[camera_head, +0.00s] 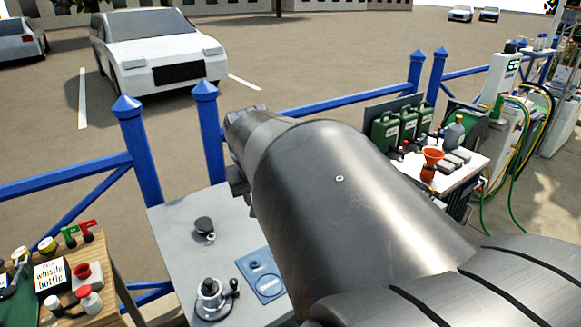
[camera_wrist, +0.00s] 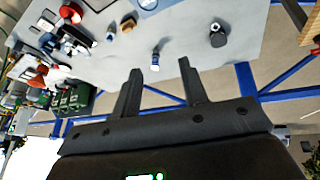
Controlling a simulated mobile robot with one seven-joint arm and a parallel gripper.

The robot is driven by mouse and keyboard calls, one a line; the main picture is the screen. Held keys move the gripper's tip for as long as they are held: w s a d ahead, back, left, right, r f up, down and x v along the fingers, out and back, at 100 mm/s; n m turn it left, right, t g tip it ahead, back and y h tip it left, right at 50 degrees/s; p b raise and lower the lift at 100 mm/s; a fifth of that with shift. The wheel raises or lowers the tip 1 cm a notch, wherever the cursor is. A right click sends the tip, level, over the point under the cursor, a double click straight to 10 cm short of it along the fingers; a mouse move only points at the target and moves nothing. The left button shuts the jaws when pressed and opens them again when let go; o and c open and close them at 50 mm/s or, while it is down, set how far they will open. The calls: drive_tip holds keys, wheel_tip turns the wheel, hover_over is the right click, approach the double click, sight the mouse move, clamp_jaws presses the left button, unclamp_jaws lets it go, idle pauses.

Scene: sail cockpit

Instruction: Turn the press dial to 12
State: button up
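My gripper (camera_wrist: 160,67) is open and empty in the wrist view, its two dark fingers spread apart over the edge of the grey table. A small blue-and-white upright piece (camera_wrist: 155,61) shows between the fingertips; contact cannot be told. A black round knob-like piece with a pale ring (camera_wrist: 218,37) lies to the right of the fingers. In the head view a silver device with a black side handle (camera_head: 212,297) stands on the grey table (camera_head: 175,245), near a black-topped piece (camera_head: 204,226). I cannot tell which is the press dial; no numbers are legible. My arm hides the gripper there.
A blue panel (camera_head: 262,277) lies beside the silver device. A wooden table with a whistle bottle box (camera_head: 51,276) stands at left. Blue railings (camera_head: 141,150) run behind. Green cans (camera_head: 386,132) and an orange funnel (camera_head: 431,157) stand at right.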

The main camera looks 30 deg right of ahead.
drive_tip(key=w+d+f+m+g, duration=0.1)
drive_tip(key=w+d+f, duration=0.25)
drive_tip(key=d, duration=0.75)
drive_tip(key=w+d+f+m, duration=0.2)
drive_tip(key=w+d, duration=0.3)
drive_tip(key=d, duration=0.6)
drive_tip(key=s+d+f+m, duration=0.2)
drive_tip(key=d+f, duration=0.3)
drive_tip(key=d, duration=0.7)
drive_tip(key=s+d+f+m, duration=0.15)
drive_tip(key=d+f, duration=0.35)
drive_tip(key=d, duration=0.6)
drive_tip(key=x, duration=1)
drive_tip(key=shift+s+d, duration=0.25)
drive_tip(key=shift+s, duration=0.1)
drive_tip(key=shift+c, duration=0.6)
clamp_jaws()
